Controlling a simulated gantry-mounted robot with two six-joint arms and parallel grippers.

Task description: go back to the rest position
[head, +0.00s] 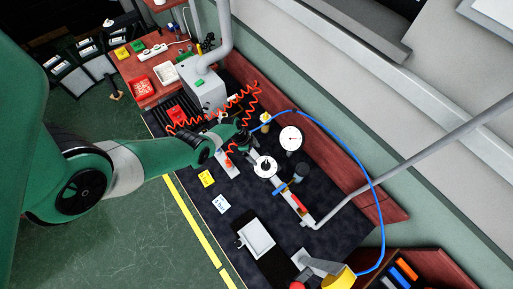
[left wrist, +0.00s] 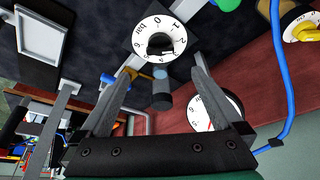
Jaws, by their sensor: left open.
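My left arm comes in from the left in the head view, and its dark gripper (head: 247,144) is over the black mat, beside a white dial (head: 265,166). In the left wrist view the two grey fingers of my left gripper (left wrist: 163,66) are spread apart with nothing held. The white dial (left wrist: 160,38) with black numbers and a dark knob shows just beyond the fingertips; I cannot tell the exact gap. A second round gauge (head: 291,138) stands up and to the right; it shows partly behind a finger in the left wrist view (left wrist: 205,112). My right gripper is not in view.
A blue hose (head: 372,188) arcs over the right side, and an orange coiled hose (head: 250,92) lies behind the gripper. A grey pipe (head: 400,166) crosses at the right. A white-topped device (head: 257,238) stands on the lower mat. Green floor (head: 130,235) is open at left.

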